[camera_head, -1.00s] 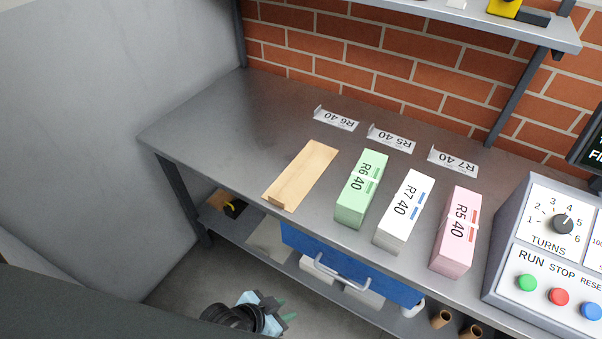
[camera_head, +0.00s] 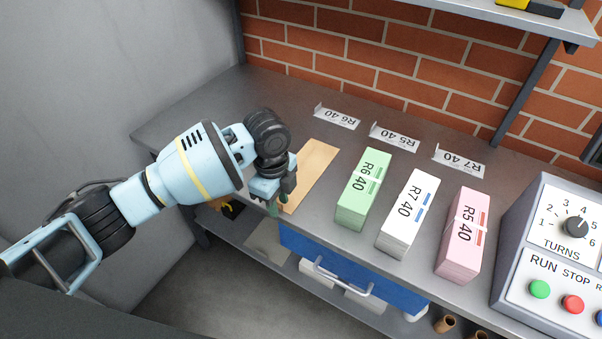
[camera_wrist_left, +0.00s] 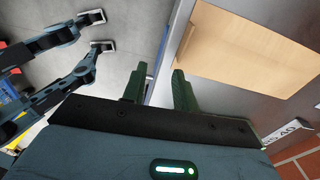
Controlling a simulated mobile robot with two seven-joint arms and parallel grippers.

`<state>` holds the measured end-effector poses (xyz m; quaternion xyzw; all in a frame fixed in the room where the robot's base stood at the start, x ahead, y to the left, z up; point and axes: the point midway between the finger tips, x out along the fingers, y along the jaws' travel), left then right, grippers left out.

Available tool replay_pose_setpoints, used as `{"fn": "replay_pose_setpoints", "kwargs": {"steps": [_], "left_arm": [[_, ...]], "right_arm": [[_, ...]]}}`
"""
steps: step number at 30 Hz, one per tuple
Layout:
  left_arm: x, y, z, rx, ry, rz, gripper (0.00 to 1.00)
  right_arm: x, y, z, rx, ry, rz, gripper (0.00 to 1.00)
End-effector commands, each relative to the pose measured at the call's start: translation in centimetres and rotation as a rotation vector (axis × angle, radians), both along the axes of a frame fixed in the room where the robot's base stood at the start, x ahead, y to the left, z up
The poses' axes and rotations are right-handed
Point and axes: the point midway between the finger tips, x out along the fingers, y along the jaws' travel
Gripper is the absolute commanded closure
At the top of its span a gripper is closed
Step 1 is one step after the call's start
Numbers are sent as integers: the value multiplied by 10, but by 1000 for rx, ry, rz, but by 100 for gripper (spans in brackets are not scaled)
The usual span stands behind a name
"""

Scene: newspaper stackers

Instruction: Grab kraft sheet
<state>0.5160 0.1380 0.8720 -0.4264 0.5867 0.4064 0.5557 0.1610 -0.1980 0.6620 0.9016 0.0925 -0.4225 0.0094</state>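The kraft sheet (camera_head: 314,168) is a tan rectangle lying on the grey metal bench (camera_head: 225,115), its near end by the front edge. My left gripper (camera_head: 279,202) is at that near end and hides part of it in the head view. In the left wrist view, the two dark green fingers (camera_wrist_left: 159,70) are apart with nothing between them. There the sheet (camera_wrist_left: 255,48) lies just beyond and to the right of the fingers, across a strip of bench edge. My right gripper is not in view.
Green (camera_head: 362,188), white (camera_head: 407,213) and pink (camera_head: 462,235) stacks stand to the right of the sheet. Small label holders (camera_head: 337,117) stand behind. A control box (camera_head: 555,250) is at the far right. A blue drawer (camera_head: 350,275) hangs under the front edge.

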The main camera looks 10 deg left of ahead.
Motion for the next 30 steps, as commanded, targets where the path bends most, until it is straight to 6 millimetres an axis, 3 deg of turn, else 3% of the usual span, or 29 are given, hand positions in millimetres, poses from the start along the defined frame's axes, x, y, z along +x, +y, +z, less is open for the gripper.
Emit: {"fn": "replay_pose_setpoints", "kwargs": {"steps": [3, 6, 11, 30], "left_arm": [[21, 15, 24, 30, -14, -25, 71], [29, 22, 35, 43, -18, -38, 71], [34, 26, 41, 51, -19, -45, 71], [34, 26, 5, 49, -17, -44, 71]], "right_arm": [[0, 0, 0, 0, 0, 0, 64], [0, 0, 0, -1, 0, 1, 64], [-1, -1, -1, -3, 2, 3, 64], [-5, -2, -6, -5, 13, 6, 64]]}}
